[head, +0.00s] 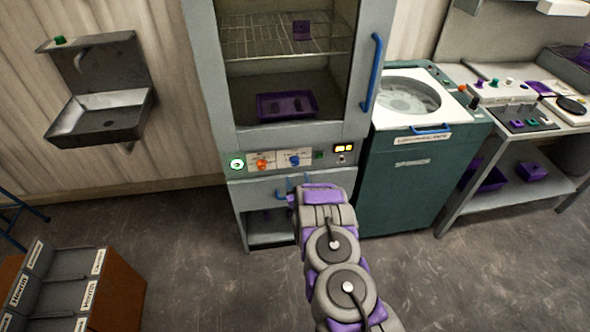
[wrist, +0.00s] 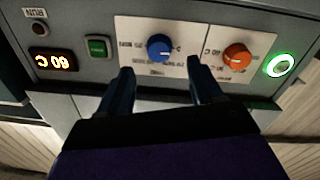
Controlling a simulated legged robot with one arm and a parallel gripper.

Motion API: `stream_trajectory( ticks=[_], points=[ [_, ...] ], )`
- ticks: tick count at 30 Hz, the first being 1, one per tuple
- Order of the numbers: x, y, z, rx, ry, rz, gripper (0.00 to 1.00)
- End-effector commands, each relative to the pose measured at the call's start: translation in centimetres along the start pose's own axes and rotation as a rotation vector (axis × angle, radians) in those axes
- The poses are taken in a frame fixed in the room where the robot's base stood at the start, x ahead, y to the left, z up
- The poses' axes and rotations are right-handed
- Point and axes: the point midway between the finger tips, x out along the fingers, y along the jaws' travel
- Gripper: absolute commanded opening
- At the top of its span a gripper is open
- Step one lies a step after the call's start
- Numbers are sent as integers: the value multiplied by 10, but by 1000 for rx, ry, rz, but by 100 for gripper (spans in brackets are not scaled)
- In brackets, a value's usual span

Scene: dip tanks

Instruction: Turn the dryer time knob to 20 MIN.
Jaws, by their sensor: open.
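The blue knob (head: 294,160) is on the dryer's control panel, on a white label plate. In the wrist view, which looks upside down, the blue knob (wrist: 159,47) has minute markings beside it, too blurred to read its setting surely. The orange knob (wrist: 237,57) beside it has temperature markings; it also shows in the head view (head: 261,165). My gripper (wrist: 160,68) is open and empty, its dark blue fingers pointing at the panel, with the blue knob between and beyond the fingertips. No contact is visible. In the head view my gripper (head: 295,187) is just below the panel.
The panel also has a green-lit round button (wrist: 280,65), a green square switch (wrist: 97,46) and an orange lit display (wrist: 54,62). The dryer's glass door (head: 352,60) above is shut. A teal tank machine (head: 400,190) stands at right, a crate (head: 115,290) at lower left.

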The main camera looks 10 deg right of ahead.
Motion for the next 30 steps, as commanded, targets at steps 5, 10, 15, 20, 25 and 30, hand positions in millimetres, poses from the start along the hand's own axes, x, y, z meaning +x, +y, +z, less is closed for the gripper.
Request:
stream_trajectory(
  ticks=[5,10,15,20,25,30],
  points=[
    [28,0,1,-1,4,0,65],
    [51,-1,0,0,4,-1,65],
    [67,-1,0,-1,3,-1,65],
    [74,-1,0,-1,2,-1,65],
    [76,0,0,-1,1,-1,65],
    [76,0,-1,-1,1,-1,65]
  ],
)
